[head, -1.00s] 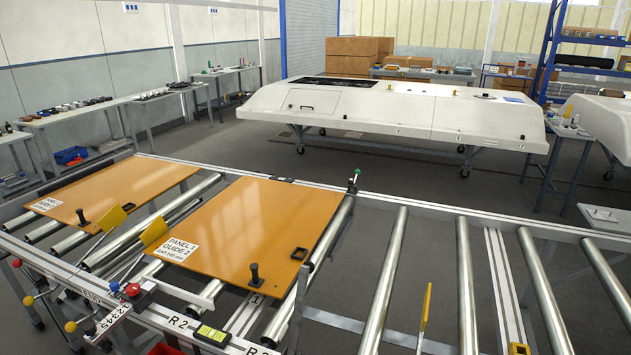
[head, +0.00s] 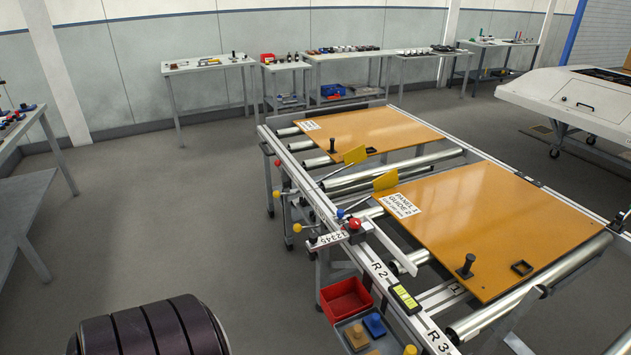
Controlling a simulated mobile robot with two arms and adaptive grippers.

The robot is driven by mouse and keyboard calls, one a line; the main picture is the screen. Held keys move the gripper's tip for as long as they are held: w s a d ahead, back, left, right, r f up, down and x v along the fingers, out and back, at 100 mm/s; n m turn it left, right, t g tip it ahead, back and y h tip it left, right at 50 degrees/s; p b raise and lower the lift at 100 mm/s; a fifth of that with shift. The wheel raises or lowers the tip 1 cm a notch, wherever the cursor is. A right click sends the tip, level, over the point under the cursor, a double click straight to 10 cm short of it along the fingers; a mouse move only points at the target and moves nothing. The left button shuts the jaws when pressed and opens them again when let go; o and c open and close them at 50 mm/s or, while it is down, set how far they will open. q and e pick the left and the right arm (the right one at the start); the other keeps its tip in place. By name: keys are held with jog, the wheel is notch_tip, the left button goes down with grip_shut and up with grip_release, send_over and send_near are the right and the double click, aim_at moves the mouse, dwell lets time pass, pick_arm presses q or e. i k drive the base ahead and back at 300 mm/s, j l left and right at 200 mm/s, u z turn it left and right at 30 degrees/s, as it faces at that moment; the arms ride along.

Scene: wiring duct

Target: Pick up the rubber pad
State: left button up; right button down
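I cannot make out a thing that is clearly the rubber pad. Small objects lie on several far benches and in a grey tray (head: 374,331) at the near side of the roller table, too small to tell apart for certain. The tray holds a blue piece (head: 375,325), a tan piece and a greyish piece. Neither of my grippers is in view.
The roller table carries two orange panels, a nearer one (head: 490,215) and a farther one (head: 365,137). A red bin (head: 345,297) hangs at its near edge. Benches (head: 208,65) stand along the back wall, another (head: 30,180) at left. The grey floor (head: 190,210) between is clear.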

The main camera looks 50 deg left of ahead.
aim_at(375, 327)
jog(key=u, duration=1.15)
jog(key=z, duration=2.4)
jog(key=u, duration=2.4)
jog(key=z, duration=0.35)
jog(key=i+j+z, duration=0.1)
jog(key=j+z, duration=0.15)
jog(key=z, duration=0.25)
jog(key=j+z, duration=0.3)
jog(key=z, duration=0.2)
jog(key=j+z, duration=0.65)
jog(key=z, duration=0.3)
